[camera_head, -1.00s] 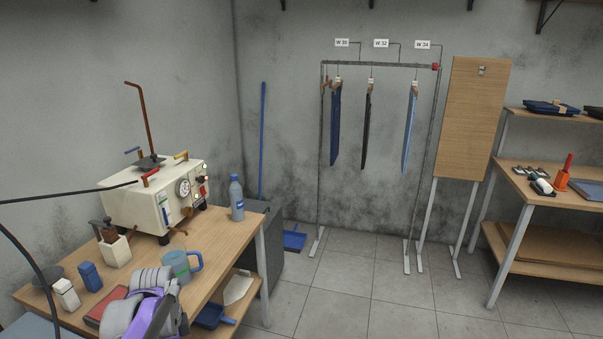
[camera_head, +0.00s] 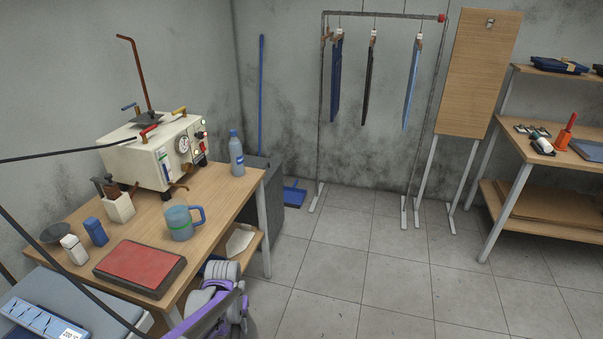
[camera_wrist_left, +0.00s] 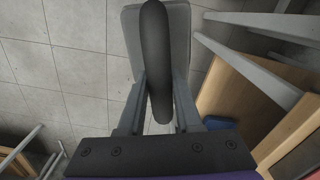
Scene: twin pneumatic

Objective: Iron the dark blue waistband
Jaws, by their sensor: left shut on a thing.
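My left gripper (camera_wrist_left: 158,112) is shut on the black curved handle of an iron (camera_wrist_left: 156,50) in the left wrist view. The iron's grey body shows below the handle, held over the tiled floor beside the bench. In the head view my purple and grey left arm is low in the middle, in front of the bench; its fingers and the iron are hidden there. A dark blue garment (camera_head: 336,78) hangs leftmost on the rack; I cannot make out a separate waistband. A red pad (camera_head: 139,266) lies bare on the bench. My right gripper is out of view.
The wooden bench (camera_head: 215,200) carries a cream steam unit (camera_head: 150,150), a mug (camera_head: 182,224), a bottle (camera_head: 236,155) and small containers. A grey-blue padded surface (camera_head: 60,285) is at lower left. The rack (camera_head: 322,120) stands behind. Open tiled floor lies right of the bench.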

